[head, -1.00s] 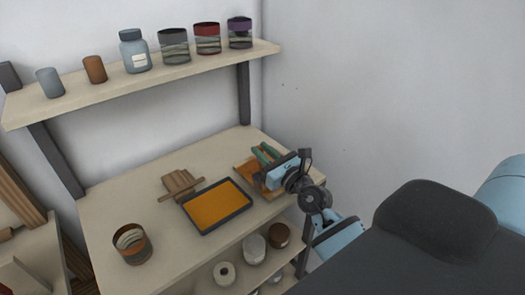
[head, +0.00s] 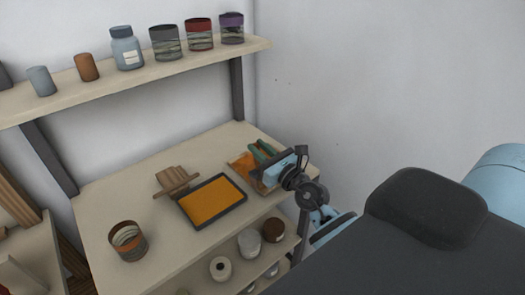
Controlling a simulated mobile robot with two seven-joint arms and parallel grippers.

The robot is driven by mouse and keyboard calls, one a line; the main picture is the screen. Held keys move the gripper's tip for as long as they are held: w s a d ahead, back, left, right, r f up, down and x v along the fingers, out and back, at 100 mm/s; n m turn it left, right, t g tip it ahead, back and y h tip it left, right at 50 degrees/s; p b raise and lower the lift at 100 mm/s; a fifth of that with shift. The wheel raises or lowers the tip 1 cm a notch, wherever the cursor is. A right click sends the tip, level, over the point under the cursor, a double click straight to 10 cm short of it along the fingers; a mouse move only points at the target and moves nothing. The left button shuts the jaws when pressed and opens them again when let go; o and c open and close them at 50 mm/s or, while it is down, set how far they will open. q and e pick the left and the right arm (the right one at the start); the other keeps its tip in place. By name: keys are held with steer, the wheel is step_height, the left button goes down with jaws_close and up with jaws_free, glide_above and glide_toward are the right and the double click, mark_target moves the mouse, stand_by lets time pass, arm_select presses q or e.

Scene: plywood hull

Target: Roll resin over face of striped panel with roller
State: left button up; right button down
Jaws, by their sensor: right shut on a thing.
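My right gripper (head: 268,172) is at the right end of the workbench top, low beside an orange-brown box-like thing (head: 241,164) and green handle-like pieces (head: 263,149). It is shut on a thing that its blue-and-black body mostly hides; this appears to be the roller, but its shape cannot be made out. A shallow dark-rimmed tray (head: 184,213) with orange resin (head: 212,200) lies just left of the gripper. I cannot pick out the striped panel for certain. My left gripper is not in view.
A slatted wooden piece (head: 172,180) lies behind the tray. An open striped can (head: 128,241) stands at the bench's front left. A shelf (head: 130,80) with jars runs above, and a lower shelf (head: 190,280) holds rolls and tubs. Wooden boards (head: 15,195) lean at far left.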

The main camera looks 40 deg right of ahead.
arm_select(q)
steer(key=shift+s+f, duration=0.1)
arm_select(e)
steer(key=shift+w+a, duration=0.1)
steer(key=shift+w, duration=0.75)
steer(key=shift+w, duration=0.1)
steer(key=shift+w+a, duration=0.1)
steer(key=shift+w, duration=1.3)
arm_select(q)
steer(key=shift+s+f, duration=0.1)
arm_select(e)
steer(key=shift+w, duration=0.15)
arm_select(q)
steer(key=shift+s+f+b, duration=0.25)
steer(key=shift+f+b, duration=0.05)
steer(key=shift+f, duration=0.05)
arm_select(e)
steer(key=shift+w+a, duration=0.1)
steer(key=shift+w, duration=1.2)
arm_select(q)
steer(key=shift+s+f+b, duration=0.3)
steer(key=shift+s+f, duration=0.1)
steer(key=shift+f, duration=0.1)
arm_select(e)
steer(key=w, duration=0.3)
steer(key=shift+a, duration=0.15)
